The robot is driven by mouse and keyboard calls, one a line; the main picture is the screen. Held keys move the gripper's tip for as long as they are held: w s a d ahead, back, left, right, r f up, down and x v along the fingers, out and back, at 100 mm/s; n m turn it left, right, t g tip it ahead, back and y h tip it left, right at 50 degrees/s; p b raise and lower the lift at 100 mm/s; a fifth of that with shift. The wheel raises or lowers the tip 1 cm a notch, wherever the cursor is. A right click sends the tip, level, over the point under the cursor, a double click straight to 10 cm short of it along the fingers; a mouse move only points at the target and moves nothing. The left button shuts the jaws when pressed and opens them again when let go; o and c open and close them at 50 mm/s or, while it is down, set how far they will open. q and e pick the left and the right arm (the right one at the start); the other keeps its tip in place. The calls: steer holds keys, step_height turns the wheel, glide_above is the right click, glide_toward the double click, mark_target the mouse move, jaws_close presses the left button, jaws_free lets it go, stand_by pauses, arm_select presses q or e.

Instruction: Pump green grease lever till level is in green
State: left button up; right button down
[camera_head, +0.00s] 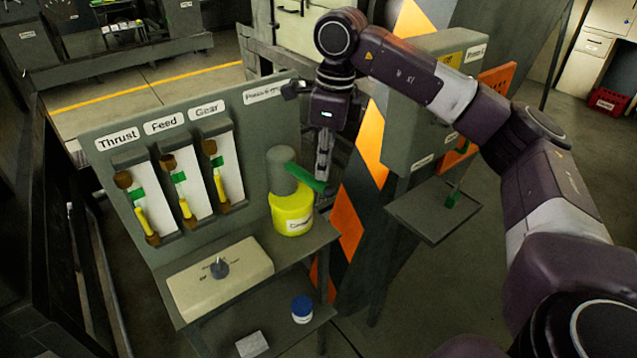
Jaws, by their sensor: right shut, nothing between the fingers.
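The green grease lever (306,179) sticks out to the right from the grey cylinder on top of a yellow grease container (292,214). My right gripper (322,172) points down at the lever's outer part, its fingers shut with nothing between them. It looks very close to the lever, but I cannot tell whether it touches. Three level gauges labelled Thrust (138,200), Feed (185,190) and Gear (219,172) stand on the grey panel. Each shows a green band and a yellow column, with the yellow below or near the green. My left gripper is not in view.
A beige box with a dark knob (220,278) sits on the shelf left of the grease container. A blue-lidded jar (301,309) stands on the lower shelf. An orange-striped post (371,140) and a grey cabinet with a small tray (433,210) stand to the right.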

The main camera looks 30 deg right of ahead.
step_height(320, 180, down, 4)
steer(key=b, duration=0.3)
steer(key=shift+f, duration=0.25)
steer(key=shift+r, duration=0.1)
steer(key=shift+s+d+r, duration=0.5)
steer(key=shift+s+d, duration=0.65)
glide_toward(323, 184)
steer(key=d+r, duration=0.1)
steer(key=s+d+r, duration=0.1)
steer(key=d, duration=0.1)
steer(key=shift+s+d, duration=0.1)
steer(key=shift+s, duration=0.1)
steer(key=shift+f, duration=0.1)
stand_by(0.7)
